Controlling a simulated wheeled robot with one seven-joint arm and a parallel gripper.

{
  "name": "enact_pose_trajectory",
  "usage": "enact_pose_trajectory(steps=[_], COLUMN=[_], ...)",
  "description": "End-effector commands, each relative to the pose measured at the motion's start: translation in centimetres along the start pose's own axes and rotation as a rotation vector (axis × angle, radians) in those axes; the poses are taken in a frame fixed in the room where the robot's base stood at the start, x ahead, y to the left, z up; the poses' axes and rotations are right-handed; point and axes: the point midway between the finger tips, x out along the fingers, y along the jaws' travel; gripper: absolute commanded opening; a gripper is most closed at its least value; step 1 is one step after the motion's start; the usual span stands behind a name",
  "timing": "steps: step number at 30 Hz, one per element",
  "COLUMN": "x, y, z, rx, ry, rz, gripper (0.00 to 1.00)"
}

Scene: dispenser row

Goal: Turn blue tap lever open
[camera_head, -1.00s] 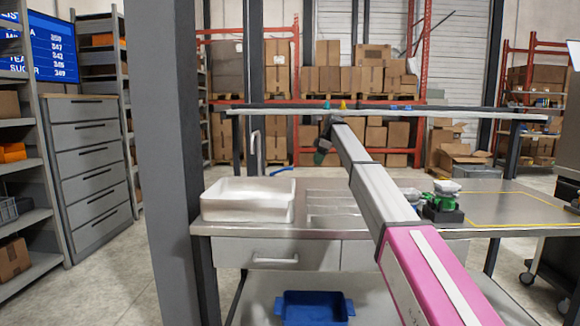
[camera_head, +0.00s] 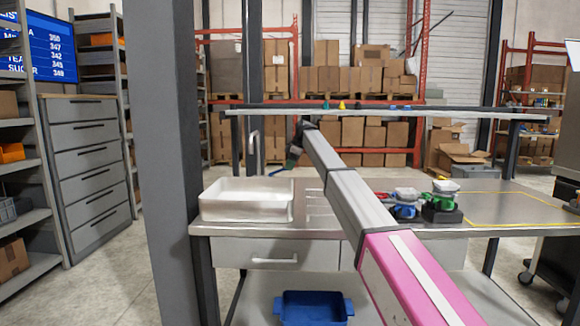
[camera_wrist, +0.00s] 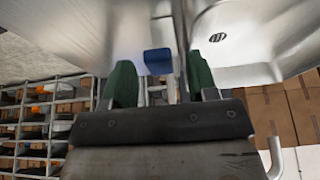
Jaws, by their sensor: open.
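The blue tap lever shows in the wrist view as a small blue block (camera_wrist: 157,61) in front of my gripper, in the gap between the fingers as seen from there. My gripper (camera_wrist: 161,82) has two green fingers, spread apart, with nothing held between them. In the head view my gripper (camera_head: 293,158) is small and dark, behind the sink area and right of a pale upright spout (camera_head: 254,148). I cannot tell whether a finger touches the lever.
A white basin (camera_head: 246,214) stands on the counter's left end. Blue and green devices (camera_head: 404,208) stand right of my arm. A grey post (camera_head: 165,180) rises at left. A rail (camera_head: 450,112) crosses above the counter. The wrist view shows a metal sink drain (camera_wrist: 217,37).

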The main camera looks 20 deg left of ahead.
Motion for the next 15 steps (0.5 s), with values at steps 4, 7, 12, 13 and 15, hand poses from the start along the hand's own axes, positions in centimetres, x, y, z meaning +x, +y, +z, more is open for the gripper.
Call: enact_pose_trajectory(steps=[4,7,12,13,15], x=[0.13,0.12,0.12,0.12,0.11], y=[0.01,0.01,0.01,0.01,0.01], z=[0.01,0.02,0.02,0.02,0.03], rx=[0.0,0.0,0.0,0.0,0.0], ry=[0.0,0.0,0.0,0.0,0.0], rz=[0.0,0.0,0.0,0.0,0.0], gripper=[0.53,0.53,0.04,0.0,0.0])
